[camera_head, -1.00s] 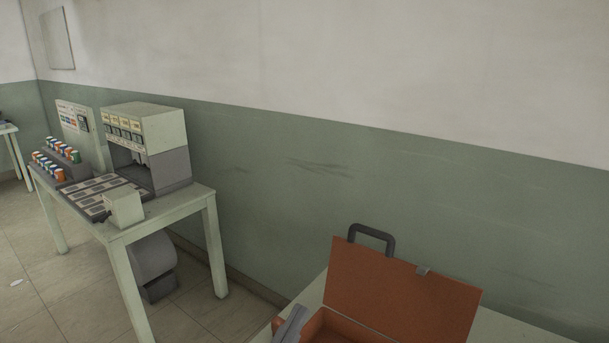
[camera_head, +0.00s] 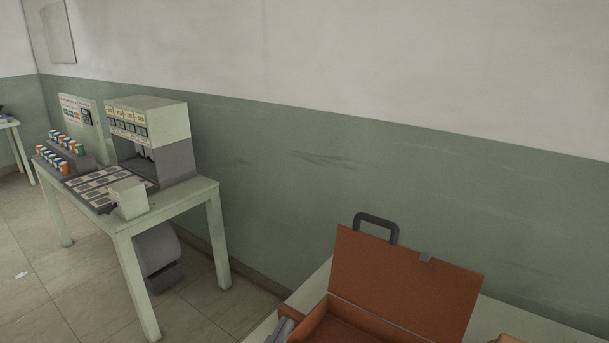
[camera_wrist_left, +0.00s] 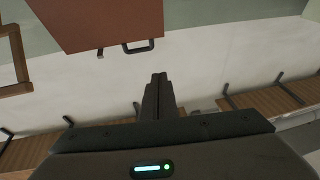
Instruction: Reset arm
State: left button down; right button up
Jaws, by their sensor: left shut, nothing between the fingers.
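My left gripper (camera_head: 284,328) shows at the bottom edge of the head view, beside the left edge of an open orange-brown case. In the left wrist view its two dark fingers (camera_wrist_left: 158,78) are together with nothing between them. The case (camera_head: 400,285) stands on a pale table with its lid raised and a dark handle on the lid's top edge. A reddish-brown panel with a dark handle (camera_wrist_left: 140,46) shows at the top of the left wrist view, apart from the fingers. My right gripper is not in view.
A pale green table (camera_head: 186,208) at left holds a dispenser-like machine (camera_head: 165,125) and several small coloured containers (camera_head: 58,156). A grey rounded object (camera_head: 157,255) is under it. The tiled floor in front is mostly clear. A green and white wall runs behind.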

pick_arm(q)
jog(key=s+a+f+n+g+y, duration=0.1)
jog(key=s+a+f+g+y, duration=0.3)
jog(key=f, duration=0.5)
jog(key=s+a+f+n+g+y, duration=0.1)
jog(key=s+a+f+g+y, duration=0.25)
jog(key=a+f, duration=0.4)
jog(key=s+a+f+g+y, duration=0.1)
jog(key=s+a+f+g, duration=0.2)
jog(key=s, duration=0.4)
jog(key=s+a+f+n+g, duration=0.1)
jog(key=s+f+g, duration=0.1)
jog(key=s+f, duration=0.3)
jog(key=s+a+f+g+y, duration=0.1)
jog(key=s+a+f+g, duration=0.2)
jog(key=s, duration=0.5)
notch_tip(320, 180, down, 29)
jog(key=s+g, duration=0.1)
jog(key=s+a+f+g, duration=0.1)
jog(key=s+a+f, duration=0.1)
jog(key=s+f, duration=1.4)
jog(key=shift+s+a+f, duration=0.25)
jog(key=shift+s+a, duration=0.05)
jog(key=shift+s, duration=0.65)
jog(key=shift+g, duration=0.25)
